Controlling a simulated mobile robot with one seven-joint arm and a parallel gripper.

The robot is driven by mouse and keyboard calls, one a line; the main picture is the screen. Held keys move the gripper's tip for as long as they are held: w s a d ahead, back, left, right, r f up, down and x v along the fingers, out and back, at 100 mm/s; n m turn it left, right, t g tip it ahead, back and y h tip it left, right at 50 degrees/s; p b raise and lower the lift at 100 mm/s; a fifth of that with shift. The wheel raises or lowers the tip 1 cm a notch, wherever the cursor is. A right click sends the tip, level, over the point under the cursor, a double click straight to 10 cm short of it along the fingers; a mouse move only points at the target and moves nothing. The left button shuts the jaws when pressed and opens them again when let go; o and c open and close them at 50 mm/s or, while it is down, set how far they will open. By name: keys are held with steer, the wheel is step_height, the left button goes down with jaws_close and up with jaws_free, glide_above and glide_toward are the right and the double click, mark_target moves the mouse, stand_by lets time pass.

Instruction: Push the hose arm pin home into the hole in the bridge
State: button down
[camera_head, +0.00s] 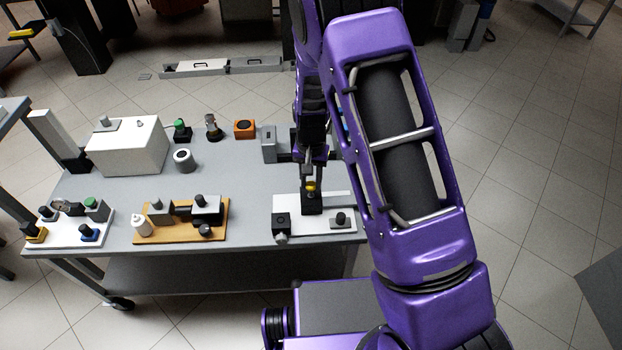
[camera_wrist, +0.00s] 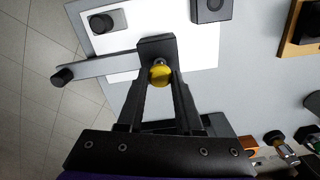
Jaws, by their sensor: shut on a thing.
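My gripper (camera_wrist: 160,82) is shut on a yellow round knob (camera_wrist: 160,75), which also shows in the head view (camera_head: 311,187). Beside the knob is a dark upright block (camera_wrist: 155,47), seen in the head view (camera_head: 311,204) just below the fingers; it may be the bridge. A flat grey bar (camera_wrist: 105,67) runs from the block to the left in the wrist view, with a black cylinder (camera_wrist: 62,77) at its end; it may be the hose arm. No pin or hole shows, so I cannot tell how deep the pin sits.
A white plate (camera_head: 308,227) lies beneath, carrying a black block (camera_head: 281,221) and a grey pad (camera_head: 343,226) with a black knob (camera_head: 341,217). An orange-brown board (camera_head: 177,235) with fixtures stands to the left. Bare table (camera_head: 250,190) lies between them.

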steer(key=shift+f, duration=0.35)
steer(key=shift+f, duration=1.05)
steer(key=shift+c, duration=2.4)
jaws_free()
step_height(320, 180, up, 22)
steer(key=p, duration=0.6)
steer(key=shift+f, duration=0.25)
